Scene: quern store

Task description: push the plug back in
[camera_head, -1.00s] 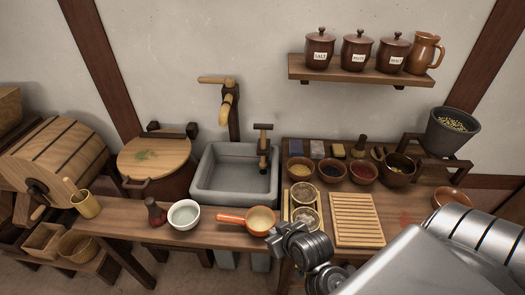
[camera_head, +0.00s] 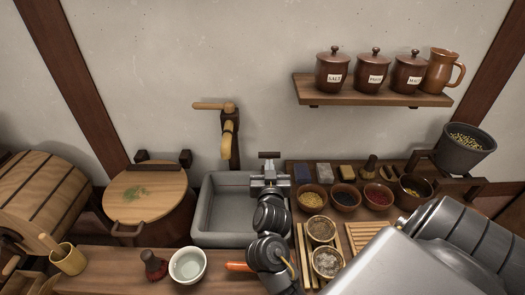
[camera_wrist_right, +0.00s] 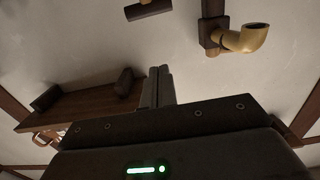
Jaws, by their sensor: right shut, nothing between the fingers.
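A dark wooden T-shaped handle (camera_head: 269,155), likely the plug's, stands at the right side of the grey stone sink (camera_head: 213,240). Its stem is hidden behind my right gripper (camera_head: 270,168). The handle's dark crossbar (camera_wrist_right: 149,10) also shows at the top of the right wrist view. My right gripper's fingers (camera_wrist_right: 158,86) are shut together and empty there, below and apart from the bar in the picture. Whether the gripper touches the stem cannot be told. The plug's lower end and the drain are hidden. My left gripper is not in view.
A wooden spout (camera_head: 229,130) juts from the wall behind the sink. Bowls of spices (camera_head: 345,196) stand right of it. A white bowl (camera_head: 188,266) and a dark red pestle-like piece (camera_head: 153,265) stand in front. A lidded tub (camera_head: 146,195) is at left.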

